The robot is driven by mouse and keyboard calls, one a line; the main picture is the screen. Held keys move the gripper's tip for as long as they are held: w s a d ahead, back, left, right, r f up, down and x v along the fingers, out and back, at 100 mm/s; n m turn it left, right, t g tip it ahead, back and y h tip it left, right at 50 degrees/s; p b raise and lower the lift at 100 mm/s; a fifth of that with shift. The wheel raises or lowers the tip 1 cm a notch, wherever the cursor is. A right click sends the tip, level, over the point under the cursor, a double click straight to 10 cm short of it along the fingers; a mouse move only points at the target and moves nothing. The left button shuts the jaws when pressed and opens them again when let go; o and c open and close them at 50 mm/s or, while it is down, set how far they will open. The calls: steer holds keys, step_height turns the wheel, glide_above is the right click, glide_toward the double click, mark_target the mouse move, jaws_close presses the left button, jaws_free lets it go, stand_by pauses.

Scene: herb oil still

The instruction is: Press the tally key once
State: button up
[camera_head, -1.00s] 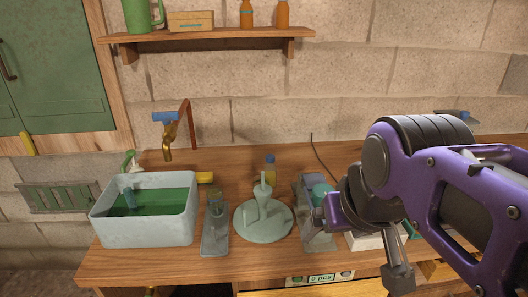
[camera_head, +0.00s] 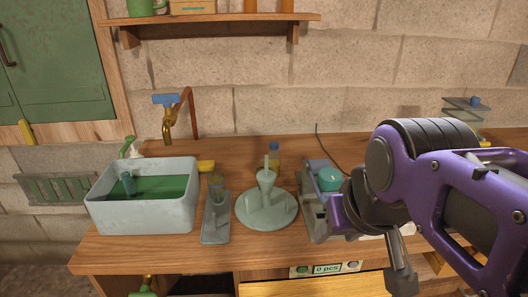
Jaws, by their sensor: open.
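A small counter panel (camera_head: 327,268) is set in the front edge of the bench and reads "0 pcs". A green round key (camera_head: 302,269) sits at its left end and a brownish one (camera_head: 352,267) at its right end. I cannot read a label on either key. My gripper (camera_head: 401,282) hangs from my purple arm at the right, to the right of the panel and apart from it in the picture. It is open, seen from the side, and its fingers partly overlap each other. Nothing shows between them.
On the wooden bench (camera_head: 120,250) stand a grey basin (camera_head: 140,213) with green liquid, a grey stand (camera_head: 216,230), a round pale-green base (camera_head: 267,212) and a grey device with a teal top (camera_head: 329,179). A light wooden drawer front (camera_head: 310,285) lies below the panel.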

jaws_close()
stand_by(1.3)
